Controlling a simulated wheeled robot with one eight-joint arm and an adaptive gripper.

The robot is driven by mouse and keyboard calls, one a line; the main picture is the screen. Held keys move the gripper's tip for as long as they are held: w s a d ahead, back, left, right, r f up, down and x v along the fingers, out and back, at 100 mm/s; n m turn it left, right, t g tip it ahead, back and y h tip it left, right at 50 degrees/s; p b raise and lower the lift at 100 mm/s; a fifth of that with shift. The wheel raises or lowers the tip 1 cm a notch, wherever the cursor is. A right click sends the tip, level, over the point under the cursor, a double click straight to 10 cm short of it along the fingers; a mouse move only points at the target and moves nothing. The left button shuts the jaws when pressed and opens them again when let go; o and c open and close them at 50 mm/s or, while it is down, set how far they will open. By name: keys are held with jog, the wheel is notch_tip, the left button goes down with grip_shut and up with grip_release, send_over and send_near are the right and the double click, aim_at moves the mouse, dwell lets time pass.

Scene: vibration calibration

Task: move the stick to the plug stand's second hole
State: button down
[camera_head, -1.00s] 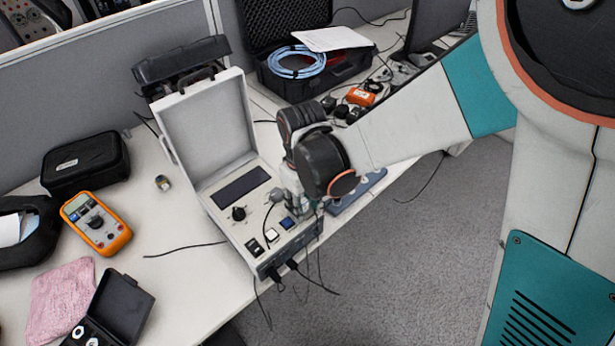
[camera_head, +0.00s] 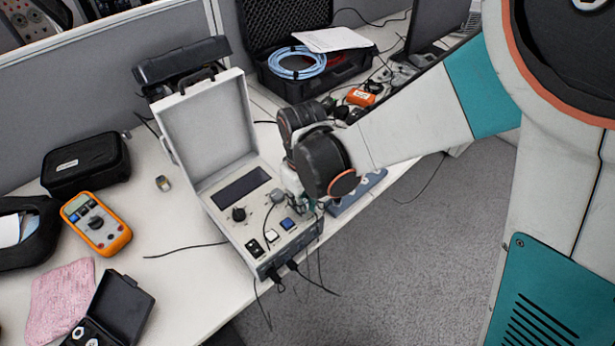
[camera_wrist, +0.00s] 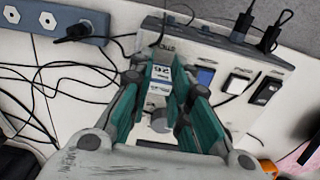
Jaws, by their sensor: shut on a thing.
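My gripper (camera_wrist: 164,78) shows in the wrist view with teal fingers close together around a narrow white-and-blue labelled piece (camera_wrist: 158,86), which seems to be the stick. Its lower end is hidden. In the head view my gripper (camera_head: 308,204) is at the case's right side, mostly hidden by my wrist. The blue-grey plug stand (camera_wrist: 48,25) is at the upper left of the wrist view, apart from the fingers. It has hexagonal holes, and a black plug sits on it. The stand (camera_head: 362,190) is partly covered by my wrist in the head view.
The open calibrator (camera_head: 232,215) has a raised lid, a knob, switches and cables at its front. Loose black cables (camera_wrist: 40,100) lie between it and the stand. An orange multimeter (camera_head: 96,222), pink cloth (camera_head: 60,300) and black cases lie left. Bare desk lies between.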

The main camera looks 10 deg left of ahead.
jog(key=shift+r+p, duration=0.35)
jog(key=shift+r, duration=0.4)
dwell(0.9)
jog(key=shift+r+p, duration=1.2)
jog(key=shift+r, duration=0.55)
jog(key=shift+f, duration=0.1)
jog(key=w+d+f+b, duration=0.1)
jog(key=w+d+f, duration=0.1)
jog(key=w+d, duration=0.2)
jog(key=w+d+f+b, duration=0.2)
jog(key=w+d, duration=0.2)
jog(key=w+d+f+b, duration=0.2)
jog(key=w+d, duration=0.1)
jog(key=w, duration=0.1)
jog(key=shift+w+d, duration=0.3)
jog(key=shift+d, duration=0.1)
jog(key=shift+w+d+f+b, duration=0.1)
jog(key=shift+f+b, duration=0.25)
jog(key=shift+f, duration=1.35)
jog(key=shift+f, duration=0.8)
dwell(0.4)
